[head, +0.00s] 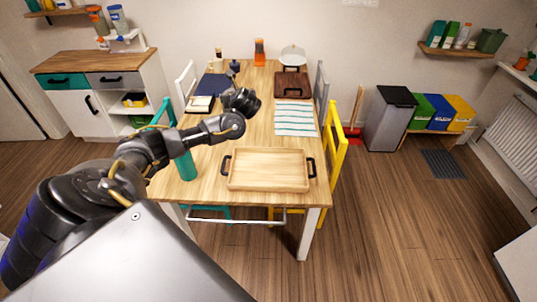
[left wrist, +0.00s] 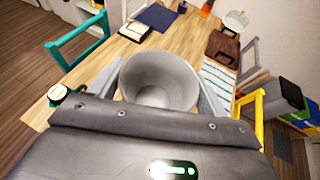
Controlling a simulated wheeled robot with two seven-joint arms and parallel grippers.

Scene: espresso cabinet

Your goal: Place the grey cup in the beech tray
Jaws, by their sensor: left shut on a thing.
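The grey cup (left wrist: 158,78) is between the fingers of my left gripper (left wrist: 160,88) in the left wrist view, with its open mouth facing the camera. The gripper is shut on it. In the head view my left gripper (head: 241,101) is over the middle of the table, and the cup is hidden behind it. The beech tray (head: 268,172), with black handles at both ends, lies empty at the near right of the table. My gripper is beyond the tray and a little to its left. The tray does not show in the left wrist view. My right gripper is not in view.
A striped cloth (head: 295,118) and a dark brown tray (head: 292,83) lie right of and beyond the gripper. A green cylinder (head: 186,166) stands at the table's left edge. A yellow chair (head: 338,150) is at the right. Bare wood surrounds the beech tray.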

